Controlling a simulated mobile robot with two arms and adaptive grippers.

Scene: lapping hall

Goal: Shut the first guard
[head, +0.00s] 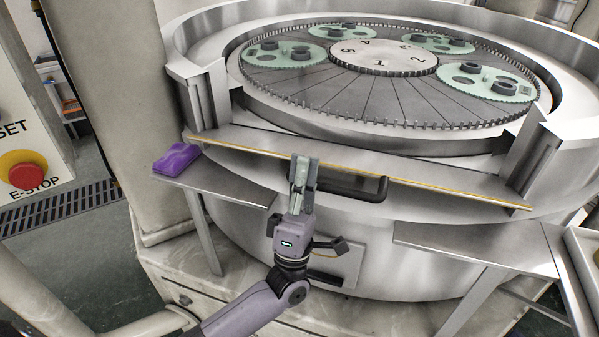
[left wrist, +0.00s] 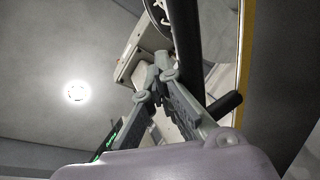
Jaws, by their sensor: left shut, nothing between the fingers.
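The guard (head: 450,182) is a low grey metal panel with a yellow-edged rim, sitting across the front gap of the lapping machine between two upright posts. The posts rise well above it. Its black bar handle (head: 350,186) is on the front face, and it also shows in the left wrist view (left wrist: 187,45). My left gripper (head: 304,163) is upright in front of the guard, at the handle's left part. Its fingers are shut and empty, close beside the bar in the left wrist view (left wrist: 160,82); contact cannot be told. The gripper hides the handle's left end.
Behind the guard is the toothed lapping plate (head: 330,92) with green carriers and a numbered centre. Steel shelves stand at left (head: 235,184) and right (head: 470,245); a purple item (head: 176,160) lies on the left one. An E-stop panel (head: 24,125) is far left.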

